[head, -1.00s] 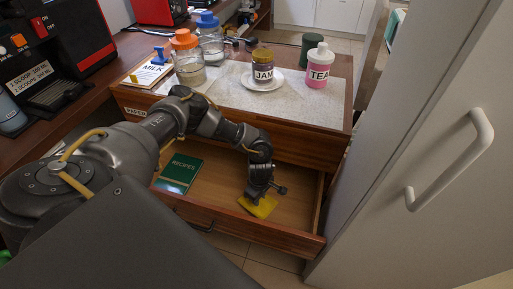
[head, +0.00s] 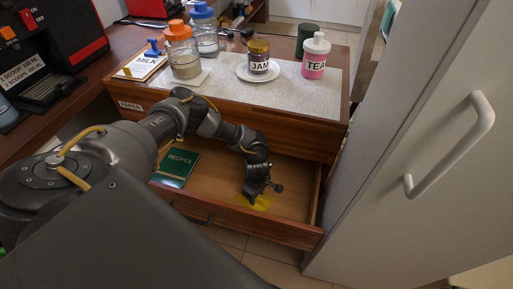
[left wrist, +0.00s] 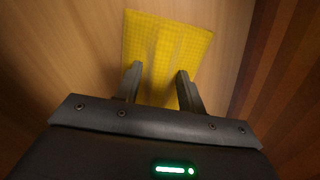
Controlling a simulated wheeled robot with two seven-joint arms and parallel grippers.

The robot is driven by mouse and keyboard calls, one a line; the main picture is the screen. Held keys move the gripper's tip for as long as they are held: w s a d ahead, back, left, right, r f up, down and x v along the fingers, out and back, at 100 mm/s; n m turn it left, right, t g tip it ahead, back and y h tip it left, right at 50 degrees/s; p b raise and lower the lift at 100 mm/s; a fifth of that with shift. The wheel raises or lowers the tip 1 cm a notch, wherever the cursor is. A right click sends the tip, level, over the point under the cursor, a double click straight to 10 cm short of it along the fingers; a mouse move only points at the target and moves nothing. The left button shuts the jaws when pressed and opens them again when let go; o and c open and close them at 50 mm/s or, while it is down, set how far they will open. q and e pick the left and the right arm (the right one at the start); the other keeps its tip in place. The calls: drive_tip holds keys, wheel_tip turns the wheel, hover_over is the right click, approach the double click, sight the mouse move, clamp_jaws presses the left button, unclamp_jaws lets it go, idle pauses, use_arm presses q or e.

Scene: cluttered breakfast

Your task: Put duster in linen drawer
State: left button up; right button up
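The yellow duster (head: 265,203) lies in the open lower drawer (head: 225,180), near its front right. My left gripper (head: 256,195) reaches down into the drawer right over the duster and partly hides it. In the left wrist view the two fingers of the left gripper (left wrist: 159,70) stand apart, with the checked yellow duster (left wrist: 172,40) spread beneath and beyond them. The cloth looks flat on the wooden drawer floor; whether the fingertips touch it I cannot tell. My right gripper is not in view. No label shows on the open drawer.
A green recipes book (head: 176,166) lies at the drawer's left. The shut drawer above bears a PAPER label (head: 130,106). Jars, a jam pot (head: 258,58) and a pink tea canister (head: 315,58) stand on the top. A tall grey cabinet door (head: 415,150) stands close on the right.

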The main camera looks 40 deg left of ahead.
use_arm(q)
drive_tip(key=shift+o, duration=0.4)
drive_tip(key=shift+r, duration=0.1)
drive_tip(key=shift+r, duration=0.2)
wheel_tip(320, 180, up, 12)
drive_tip(key=p, duration=0.2)
drive_tip(key=shift+f, duration=0.15)
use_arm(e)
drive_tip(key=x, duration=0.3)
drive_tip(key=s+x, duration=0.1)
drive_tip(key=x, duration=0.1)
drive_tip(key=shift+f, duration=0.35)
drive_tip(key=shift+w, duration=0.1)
